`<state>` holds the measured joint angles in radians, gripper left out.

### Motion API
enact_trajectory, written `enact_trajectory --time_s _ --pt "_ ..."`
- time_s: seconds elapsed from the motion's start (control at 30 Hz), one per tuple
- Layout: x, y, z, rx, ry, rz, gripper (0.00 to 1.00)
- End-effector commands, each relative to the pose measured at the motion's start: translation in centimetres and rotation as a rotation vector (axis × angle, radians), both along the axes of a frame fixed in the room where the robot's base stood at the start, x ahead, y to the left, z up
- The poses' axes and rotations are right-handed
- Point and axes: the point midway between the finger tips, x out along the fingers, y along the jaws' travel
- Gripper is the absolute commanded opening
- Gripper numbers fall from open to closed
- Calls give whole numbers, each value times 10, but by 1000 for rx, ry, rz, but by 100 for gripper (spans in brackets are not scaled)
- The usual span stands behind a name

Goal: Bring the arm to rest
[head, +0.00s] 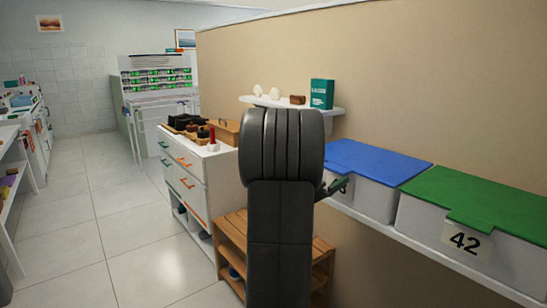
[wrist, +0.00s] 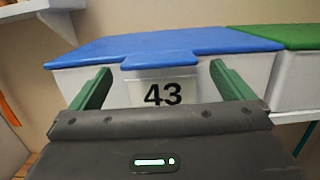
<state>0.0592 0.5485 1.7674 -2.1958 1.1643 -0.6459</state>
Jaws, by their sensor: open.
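My gripper (wrist: 162,88) is open and empty in the wrist view, its two green fingers spread wide apart. It faces the front of a grey-white box with a blue lid (wrist: 165,45) and a label reading 43. In the head view my dark arm stands upright in the middle. A green part of my gripper (head: 338,186) shows at the arm's right side, in front of the blue-lidded box (head: 375,160). The rest of the gripper is hidden behind the arm. I cannot tell the exact gap between the fingers and the box.
A green-lidded box (head: 465,200) labelled 42 stands right of the blue one on a wall shelf (head: 430,247). A white drawer cabinet (head: 190,188), a wooden rack (head: 232,226) and a small shelf (head: 262,103) with a green carton (head: 322,93) are close by. Tiled floor (head: 130,240) is clear at left.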

Motion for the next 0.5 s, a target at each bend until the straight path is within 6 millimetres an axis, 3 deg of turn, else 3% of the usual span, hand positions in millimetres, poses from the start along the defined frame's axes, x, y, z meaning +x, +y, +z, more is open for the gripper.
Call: enact_trajectory --time_s 0.2,0.5 --pt "25 -32 11 -1 -1 -1 100" --pt "25 -32 44 5 4 1 100"
